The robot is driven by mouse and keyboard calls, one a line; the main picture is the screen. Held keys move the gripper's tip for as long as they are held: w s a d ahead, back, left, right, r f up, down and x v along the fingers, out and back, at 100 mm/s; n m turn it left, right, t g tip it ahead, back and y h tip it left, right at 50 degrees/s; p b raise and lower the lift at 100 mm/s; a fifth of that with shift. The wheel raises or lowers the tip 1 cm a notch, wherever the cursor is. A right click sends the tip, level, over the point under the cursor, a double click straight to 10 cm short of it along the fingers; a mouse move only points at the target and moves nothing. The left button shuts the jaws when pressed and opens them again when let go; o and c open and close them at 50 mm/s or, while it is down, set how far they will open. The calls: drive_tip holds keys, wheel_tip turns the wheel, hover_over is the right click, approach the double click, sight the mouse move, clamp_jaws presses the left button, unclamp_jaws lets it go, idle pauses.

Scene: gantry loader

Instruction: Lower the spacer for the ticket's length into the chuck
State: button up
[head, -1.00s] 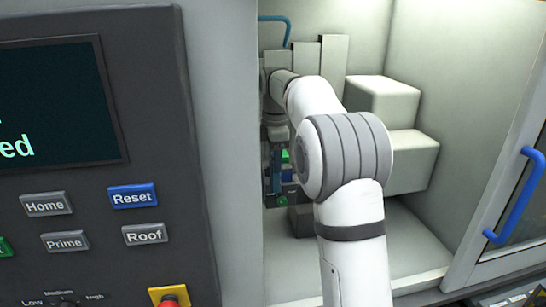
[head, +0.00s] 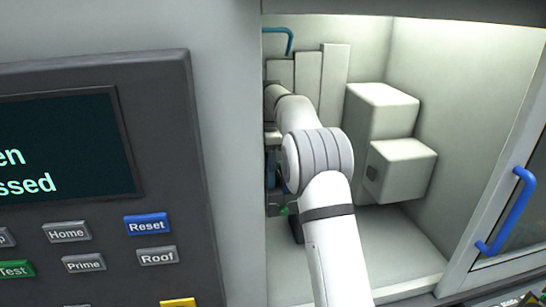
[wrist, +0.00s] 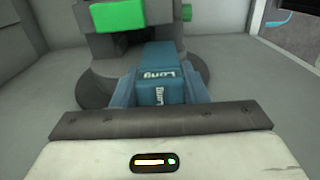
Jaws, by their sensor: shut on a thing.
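A blue spacer with the word "Long" on it (wrist: 160,62) is in the wrist view, its lettering upside down. My gripper (wrist: 160,92) is shut on it, with a blue finger on either side. A dark, rounded body that looks like the chuck (wrist: 95,88) lies beneath and beyond the spacer. I cannot tell whether the spacer is inside it or above it. A bright green block (wrist: 117,16) sits on grey machinery just beyond. In the head view my arm hides the gripper, the spacer and most of the chuck area.
In the head view, pale stepped boxes (head: 385,115) stand right of my arm inside the enclosure. The floor (head: 390,240) is clear. A control panel (head: 95,190) stands at the left. A door with a blue handle (head: 507,212) is at the right.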

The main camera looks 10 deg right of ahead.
drive_tip(key=w+f+p, duration=0.1)
drive_tip(key=w+f, duration=0.3)
drive_tip(key=f, duration=0.2)
idle(0.9)
drive_tip(key=shift+f, duration=0.65)
idle(0.7)
drive_tip(key=o, duration=1.1)
drive_tip(key=shift+c, duration=0.2)
drive_tip(key=shift+r, duration=0.1)
wheel_tip(320, 180, up, 8)
drive_tip(key=shift+b, duration=0.4)
